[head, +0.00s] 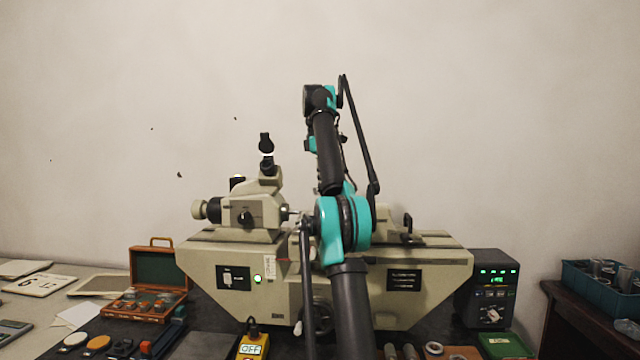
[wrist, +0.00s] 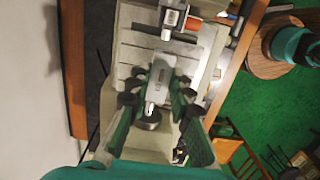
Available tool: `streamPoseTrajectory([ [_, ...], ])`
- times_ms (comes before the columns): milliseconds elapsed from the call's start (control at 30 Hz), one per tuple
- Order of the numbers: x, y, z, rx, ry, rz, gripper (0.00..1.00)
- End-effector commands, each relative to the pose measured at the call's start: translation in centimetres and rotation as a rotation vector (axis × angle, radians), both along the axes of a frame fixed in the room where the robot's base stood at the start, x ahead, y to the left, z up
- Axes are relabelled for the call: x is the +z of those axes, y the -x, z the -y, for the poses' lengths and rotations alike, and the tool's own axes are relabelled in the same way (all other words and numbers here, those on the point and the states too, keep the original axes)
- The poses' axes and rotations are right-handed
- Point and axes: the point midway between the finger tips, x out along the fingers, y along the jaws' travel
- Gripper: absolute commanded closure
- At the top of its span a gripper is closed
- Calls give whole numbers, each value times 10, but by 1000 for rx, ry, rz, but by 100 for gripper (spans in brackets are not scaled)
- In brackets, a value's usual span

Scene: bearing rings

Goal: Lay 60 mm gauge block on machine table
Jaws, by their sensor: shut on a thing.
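In the wrist view my gripper (wrist: 155,93) is shut on a pale grey block, the gauge block (wrist: 162,72), held between its dark fingertips. The grey slotted machine table (wrist: 132,52) lies beneath and beyond the block. I cannot tell whether the block touches it. In the head view the measuring machine (head: 330,275) stands in the middle of the bench, and my arm covers the centre of it. My gripper and the block are hidden there.
A machine head (wrist: 181,20) stands at the table's far end in the wrist view. A round metal part (wrist: 148,120) is close below the fingers. In the head view an open wooden case (head: 158,270) stands left, a display box (head: 487,288) right, and a blue bin (head: 600,283) farther right.

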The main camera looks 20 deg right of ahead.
Motion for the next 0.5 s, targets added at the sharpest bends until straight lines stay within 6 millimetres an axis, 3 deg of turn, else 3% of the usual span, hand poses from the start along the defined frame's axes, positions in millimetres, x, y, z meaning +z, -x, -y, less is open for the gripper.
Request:
streamPoseTrajectory([
  [500,-49,1,0,0,0,0,100],
])
